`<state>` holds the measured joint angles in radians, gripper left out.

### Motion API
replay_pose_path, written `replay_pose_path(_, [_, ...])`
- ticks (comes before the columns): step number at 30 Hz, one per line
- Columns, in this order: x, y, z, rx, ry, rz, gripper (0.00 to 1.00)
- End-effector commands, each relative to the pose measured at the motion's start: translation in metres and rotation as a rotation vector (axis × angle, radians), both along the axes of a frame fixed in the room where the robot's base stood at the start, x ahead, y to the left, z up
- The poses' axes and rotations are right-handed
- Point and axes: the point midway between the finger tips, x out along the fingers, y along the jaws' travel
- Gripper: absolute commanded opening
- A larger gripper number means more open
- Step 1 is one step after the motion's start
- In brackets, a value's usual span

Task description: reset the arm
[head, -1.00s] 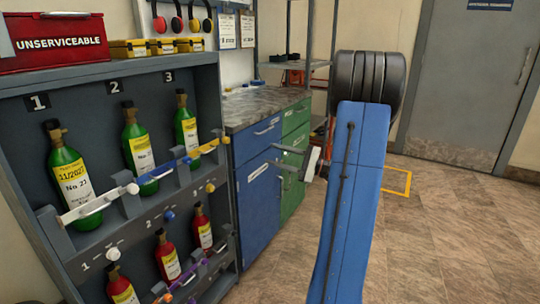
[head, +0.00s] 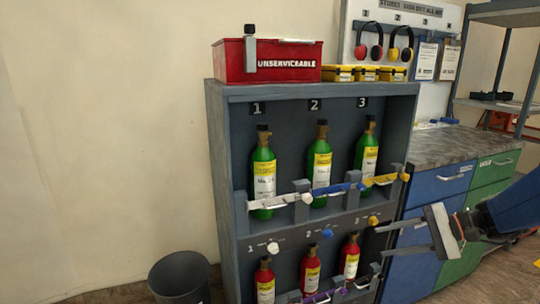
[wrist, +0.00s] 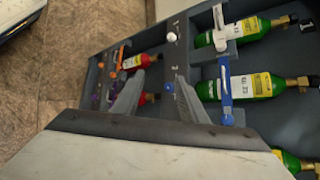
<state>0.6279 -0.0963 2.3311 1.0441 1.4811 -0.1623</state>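My gripper (head: 412,226) is at the right side of the head view, in front of the blue cabinet and just right of the cylinder rack (head: 228,200). Its two fingers are spread apart with nothing between them. In the wrist view the open fingers (wrist: 155,95) point toward the rack, which appears turned on its side. Part of my blue arm enters at the right edge of the head view. Green cylinders (head: 263,172) stand in the upper row and red cylinders (head: 310,270) in the lower row, behind latched bars.
A red box marked UNSERVICEABLE (head: 268,62) and yellow cases (head: 366,73) sit on top of the rack. A dark bin (head: 180,278) stands at its left. Blue and green cabinets (head: 440,185) with a worktop (head: 440,147) stand right. The wall at left is bare.

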Motion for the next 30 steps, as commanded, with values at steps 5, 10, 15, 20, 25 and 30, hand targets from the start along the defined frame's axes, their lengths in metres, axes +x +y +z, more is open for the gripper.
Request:
replay_pose_path(5, [-0.047, 0.041, -0.014, -0.222, 0.007, 0.142, 0.39])
replay_pose_path(10, [-0.089, 0.058, -0.029, -0.435, -0.014, 0.257, 0.39])
replay_pose_path(15, [-0.125, 0.062, -0.039, -0.648, -0.070, 0.357, 0.39])
replay_pose_path(20, [-0.151, 0.056, -0.044, -0.848, -0.153, 0.436, 0.39])
replay_pose_path(25, [-0.170, 0.044, -0.044, -1.049, -0.268, 0.504, 0.39])
replay_pose_path(30, [-0.180, 0.033, -0.039, -1.203, -0.380, 0.546, 0.39])
